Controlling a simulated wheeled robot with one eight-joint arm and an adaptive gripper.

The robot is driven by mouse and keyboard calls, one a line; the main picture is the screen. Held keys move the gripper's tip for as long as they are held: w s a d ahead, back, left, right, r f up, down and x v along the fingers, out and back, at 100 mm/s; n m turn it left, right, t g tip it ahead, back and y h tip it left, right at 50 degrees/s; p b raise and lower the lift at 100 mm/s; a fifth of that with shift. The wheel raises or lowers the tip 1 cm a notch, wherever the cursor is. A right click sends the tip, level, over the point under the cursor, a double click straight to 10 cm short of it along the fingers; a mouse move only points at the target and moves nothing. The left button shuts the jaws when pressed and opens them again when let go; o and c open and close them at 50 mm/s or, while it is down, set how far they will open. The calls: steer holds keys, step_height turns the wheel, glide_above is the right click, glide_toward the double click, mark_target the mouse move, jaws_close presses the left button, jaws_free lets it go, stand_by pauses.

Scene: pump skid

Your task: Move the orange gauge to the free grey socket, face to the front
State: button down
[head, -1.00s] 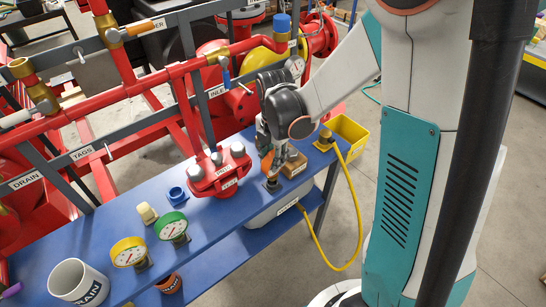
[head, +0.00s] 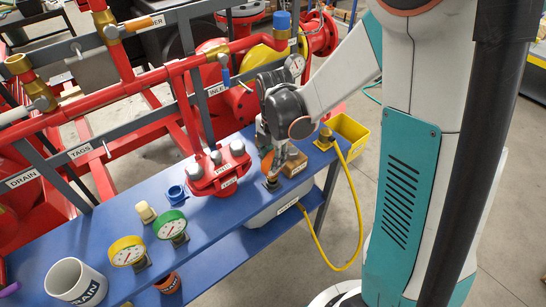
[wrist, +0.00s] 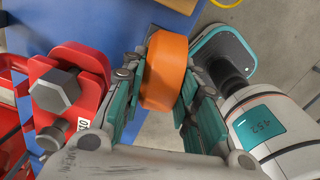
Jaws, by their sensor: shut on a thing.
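The orange gauge (wrist: 166,72) is between the two teal-and-grey fingers of my gripper (wrist: 160,90) in the wrist view. I see its orange rim, not its dial. In the head view the orange gauge (head: 267,163) is partly hidden by my gripper (head: 273,156), which is shut on it near the bench's right end. A small dark-grey socket (head: 271,184) is on the bench directly under the gauge. I cannot tell whether the gauge's stem sits in it. The yellow gauge (head: 127,252) and green gauge (head: 171,225) stand farther left.
A red bolted flange (head: 218,173) is close left of my gripper, and a labelled brown block (head: 294,165) close right. A brass fitting with a yellow hose (head: 325,138) is at the right edge. A blue ring (head: 175,194), cream piece (head: 146,212) and mug (head: 75,281) stand left.

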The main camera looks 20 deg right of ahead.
steer(key=shift+f+b, duration=1)
steer(key=shift+f, duration=0.2)
steer(key=c, duration=1.2)
jaws_free()
steer(key=shift+r, duration=0.15)
step_height(320, 180, up, 12)
steer(key=shift+s+d+f, duration=0.1)
steer(key=shift+f, duration=0.05)
steer(key=shift+s+r+m, duration=0.15)
steer(key=shift+r+m, duration=0.05)
steer(key=shift+m, duration=0.1)
steer(key=s+r+m+t, duration=0.1)
steer(key=s+m+t, duration=0.1)
steer(key=s+m, duration=0.2)
steer(key=s+r+m+t, duration=0.2)
steer(key=s+m, duration=0.3)
steer(key=m, duration=0.6)
steer(key=s+r+m+t, duration=0.2)
steer(key=s+m, duration=0.3)
steer(key=m, duration=0.3)
steer(key=shift+s+r+t, duration=0.2)
steer(key=shift+r+t, duration=0.05)
steer(key=shift+t, duration=0.25)
